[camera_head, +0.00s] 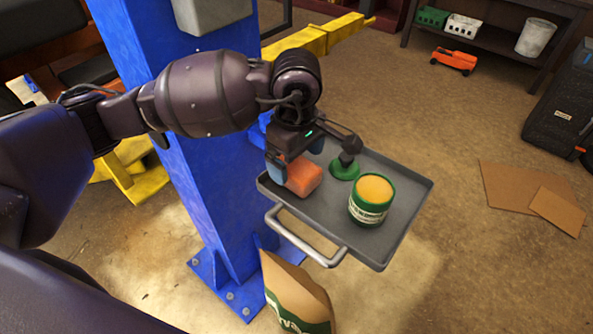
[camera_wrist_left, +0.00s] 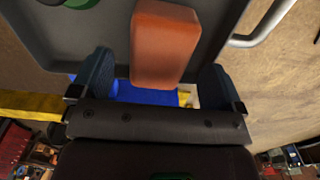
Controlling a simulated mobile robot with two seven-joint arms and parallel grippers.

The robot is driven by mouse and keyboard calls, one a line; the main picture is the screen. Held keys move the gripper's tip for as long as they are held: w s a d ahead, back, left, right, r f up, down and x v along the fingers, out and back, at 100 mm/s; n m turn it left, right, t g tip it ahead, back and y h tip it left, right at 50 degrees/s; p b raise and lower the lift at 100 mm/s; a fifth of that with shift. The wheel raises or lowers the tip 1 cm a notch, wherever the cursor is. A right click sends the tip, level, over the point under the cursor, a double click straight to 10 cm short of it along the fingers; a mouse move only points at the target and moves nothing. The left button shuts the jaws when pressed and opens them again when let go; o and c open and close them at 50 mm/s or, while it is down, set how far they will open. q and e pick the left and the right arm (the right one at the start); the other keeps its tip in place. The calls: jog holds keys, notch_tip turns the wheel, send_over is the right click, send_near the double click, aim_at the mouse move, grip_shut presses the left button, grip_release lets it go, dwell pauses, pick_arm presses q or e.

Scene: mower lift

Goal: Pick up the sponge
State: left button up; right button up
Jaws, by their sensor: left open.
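An orange sponge (camera_head: 304,178) lies on the grey tray (camera_head: 405,228) near the tray's left edge. My left gripper (camera_head: 296,163) is open just above the sponge, with its blue-grey fingers pointing down. In the left wrist view the sponge (camera_wrist_left: 165,45) shows between and beyond the two spread fingers (camera_wrist_left: 157,68), with a gap on both sides. I cannot tell how far down the fingers reach beside it. The gripper body hides part of the sponge in the head view. My right gripper is not in view.
A green can (camera_head: 369,207) with an orange-yellow top and a green-based item with a dark knob (camera_head: 344,169) stand on the tray. The tray has a metal handle (camera_head: 300,243) in front. A blue lift post (camera_head: 200,170) stands close to my left arm. A paper bag (camera_head: 297,295) is below.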

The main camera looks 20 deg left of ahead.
aim_at(296, 165)
pick_arm(q)
jog(key=shift+f, duration=1.3)
jog(key=shift+c, duration=0.2)
jog(key=c, duration=1)
jog(key=shift+o, duration=0.2)
jog(key=shift+r, duration=0.1)
notch_tip(296, 165, up, 20)
jog(key=p, duration=0.1)
